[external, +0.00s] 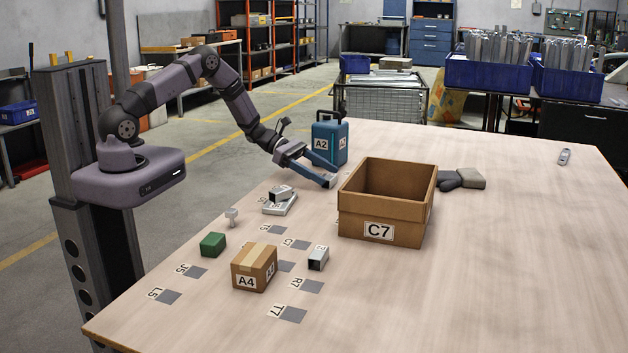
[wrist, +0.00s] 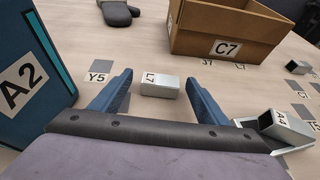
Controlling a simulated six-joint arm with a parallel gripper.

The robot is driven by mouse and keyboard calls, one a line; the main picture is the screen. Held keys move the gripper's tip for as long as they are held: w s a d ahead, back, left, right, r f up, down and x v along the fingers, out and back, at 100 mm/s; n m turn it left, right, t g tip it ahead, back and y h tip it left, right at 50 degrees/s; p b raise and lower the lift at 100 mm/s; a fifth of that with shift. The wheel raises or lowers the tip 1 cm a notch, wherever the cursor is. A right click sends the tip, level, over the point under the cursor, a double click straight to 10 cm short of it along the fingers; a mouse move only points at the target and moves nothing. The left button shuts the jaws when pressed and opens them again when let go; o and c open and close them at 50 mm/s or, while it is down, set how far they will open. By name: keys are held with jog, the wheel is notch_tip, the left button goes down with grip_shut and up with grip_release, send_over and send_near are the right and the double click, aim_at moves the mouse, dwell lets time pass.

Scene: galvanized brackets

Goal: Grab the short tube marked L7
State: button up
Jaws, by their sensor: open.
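The short square tube marked L7 (wrist: 160,87) is silvery metal with a white label. It lies on the table in the wrist view, between the blue fingers of my gripper (wrist: 159,78), with a gap on each side. My gripper is open and holds nothing. In the external view my gripper (external: 330,176) is low over the table, between the blue case and the cardboard box; the tube is mostly hidden there by the fingers.
The blue case A2 (external: 328,145) stands close beside my gripper. The open cardboard box C7 (external: 380,231) is to its right. Another tube (external: 279,193) rests on a metal piece (external: 280,208) nearby.

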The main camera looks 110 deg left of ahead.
aim_at(329, 176)
jog(key=shift+x, duration=1.8)
jog(key=shift+d+f, duration=0.1)
jog(key=c, duration=1.1)
jog(key=shift+c, duration=0.2)
notch_tip(329, 176, up, 10)
jog(key=shift+r, duration=0.1)
